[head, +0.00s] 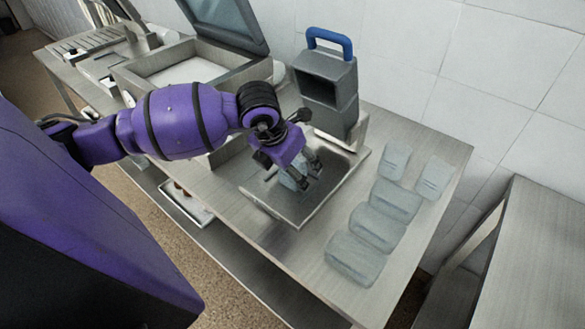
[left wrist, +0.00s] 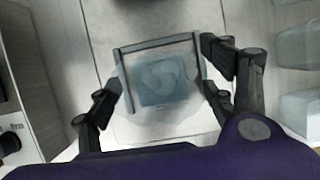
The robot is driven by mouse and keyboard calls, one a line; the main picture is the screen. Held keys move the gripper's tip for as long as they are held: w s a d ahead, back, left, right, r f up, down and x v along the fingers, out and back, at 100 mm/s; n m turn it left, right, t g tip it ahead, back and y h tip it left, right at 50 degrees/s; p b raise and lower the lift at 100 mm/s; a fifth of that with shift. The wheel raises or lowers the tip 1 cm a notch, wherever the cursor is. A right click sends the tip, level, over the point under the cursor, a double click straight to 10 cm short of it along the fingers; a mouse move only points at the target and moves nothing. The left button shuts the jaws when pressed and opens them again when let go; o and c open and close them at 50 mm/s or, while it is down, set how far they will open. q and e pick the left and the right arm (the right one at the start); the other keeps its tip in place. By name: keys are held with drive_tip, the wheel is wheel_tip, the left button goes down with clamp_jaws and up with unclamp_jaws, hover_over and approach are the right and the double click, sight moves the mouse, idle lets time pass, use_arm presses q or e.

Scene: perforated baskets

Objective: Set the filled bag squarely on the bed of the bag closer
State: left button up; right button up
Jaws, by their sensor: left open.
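The filled bag (head: 288,180), pale and blue-grey, is at the metal bed (head: 298,210) of the bag closer (head: 327,88), mostly hidden by my left gripper in the head view. The closer is a dark grey block with a blue handle. My left gripper (head: 306,177) points down over the bed, fingers spread. In the left wrist view the bag (left wrist: 163,85) lies between the open fingers (left wrist: 163,78), its clear edges spread around a blue-grey middle. A dark three-sided frame shows around it. I cannot tell whether the fingers touch the bag. My right gripper is not in view.
Several similar pale packs (head: 378,228) lie on the steel table (head: 290,265) to the right of the bed. A machine with a raised lid (head: 228,22) stands behind my left arm. A tray (head: 187,203) sits on the lower shelf.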

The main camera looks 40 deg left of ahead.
use_arm(q)
drive_tip(key=v, duration=1.1)
drive_tip(key=shift+p, duration=0.3)
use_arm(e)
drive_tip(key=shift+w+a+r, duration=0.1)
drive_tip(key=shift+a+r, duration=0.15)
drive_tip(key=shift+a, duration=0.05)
